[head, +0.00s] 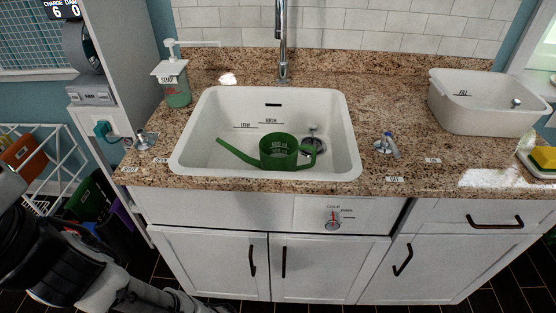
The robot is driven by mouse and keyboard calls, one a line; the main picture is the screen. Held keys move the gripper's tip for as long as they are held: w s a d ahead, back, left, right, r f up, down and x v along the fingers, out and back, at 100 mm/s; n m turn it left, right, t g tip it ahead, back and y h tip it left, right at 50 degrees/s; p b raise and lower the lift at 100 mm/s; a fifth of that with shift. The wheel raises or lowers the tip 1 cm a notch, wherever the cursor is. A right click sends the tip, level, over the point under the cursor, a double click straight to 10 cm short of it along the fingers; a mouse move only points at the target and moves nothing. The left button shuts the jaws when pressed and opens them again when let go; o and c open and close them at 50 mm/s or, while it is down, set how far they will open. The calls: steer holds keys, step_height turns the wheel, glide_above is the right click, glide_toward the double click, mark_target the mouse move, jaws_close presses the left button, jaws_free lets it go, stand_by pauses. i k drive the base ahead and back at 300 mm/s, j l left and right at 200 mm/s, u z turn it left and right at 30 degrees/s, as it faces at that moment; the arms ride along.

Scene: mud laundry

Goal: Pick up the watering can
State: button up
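The green watering can (278,153) stands in the white sink basin (200,155), toward its front. Its long spout points to the left and its handle is on the right, near the drain. It looks upright. My arm shows at the lower left, dark and grey, in front of the cabinets and well below the counter. I cannot make out the gripper's fingers, and nothing of mine touches the can.
A chrome faucet (282,45) rises behind the sink. A soap dispenser (174,80) stands at the back left and a white tub (480,104) at the right. Tap handles (386,145) flank the sink. A yellow sponge (544,157) lies at the far right.

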mark_target(279, 151)
steer(key=i+l, duration=0.2)
steer(key=i+z, duration=0.1)
steer(key=i, duration=0.65)
